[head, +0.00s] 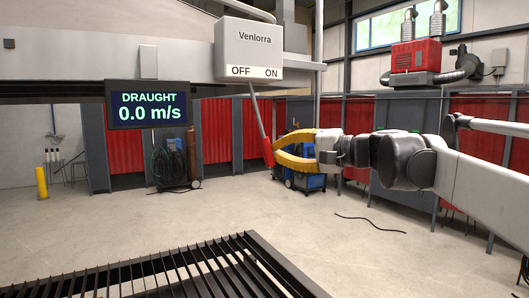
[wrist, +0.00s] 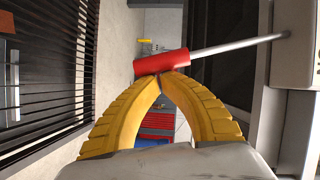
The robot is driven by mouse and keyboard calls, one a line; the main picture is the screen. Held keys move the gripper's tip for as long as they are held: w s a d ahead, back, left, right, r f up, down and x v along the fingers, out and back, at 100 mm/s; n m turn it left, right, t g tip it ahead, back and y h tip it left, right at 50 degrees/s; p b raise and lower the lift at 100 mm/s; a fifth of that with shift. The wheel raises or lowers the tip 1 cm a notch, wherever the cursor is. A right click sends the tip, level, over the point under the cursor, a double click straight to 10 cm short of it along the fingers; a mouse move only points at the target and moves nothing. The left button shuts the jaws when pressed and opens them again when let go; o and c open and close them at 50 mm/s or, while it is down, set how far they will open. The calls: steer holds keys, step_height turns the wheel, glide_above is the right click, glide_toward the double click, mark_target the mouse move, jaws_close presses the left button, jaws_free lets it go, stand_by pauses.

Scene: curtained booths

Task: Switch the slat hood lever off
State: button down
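The slat hood lever is a thin grey rod (head: 258,115) hanging from the white Venlorra box (head: 248,45), with a red handle (head: 268,153) at its lower end. The box reads OFF at left and ON at right. The rod leans so that its handle hangs towards the ON side. My gripper (head: 274,151) has yellow fingers bowed into a loop, their tips together and empty between. In the wrist view, the tips (wrist: 160,76) meet at the lower edge of the red handle (wrist: 162,62), which lies across them, not between them. Contact is hard to confirm.
A draught display (head: 148,104) reads 0.0 m/s. A black slatted table (head: 150,275) stands at the front left. The hood's grey edge (head: 120,60) runs behind the box. Red curtained booths and a blue machine (head: 308,181) stand farther back. Open floor lies between.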

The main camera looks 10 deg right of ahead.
steer(key=s+a+f+m+t+y+b, duration=0.1)
steer(key=s+a+m+t+y+b, duration=0.1)
steer(key=a+m, duration=0.4)
steer(key=shift+s+a+f+m+t+b, duration=0.3)
steer(key=shift+s+a+b, duration=0.4)
steer(key=shift+a+b, duration=1.05)
steer(key=shift+a+r+p, duration=0.1)
steer(key=shift+a+p, duration=0.35)
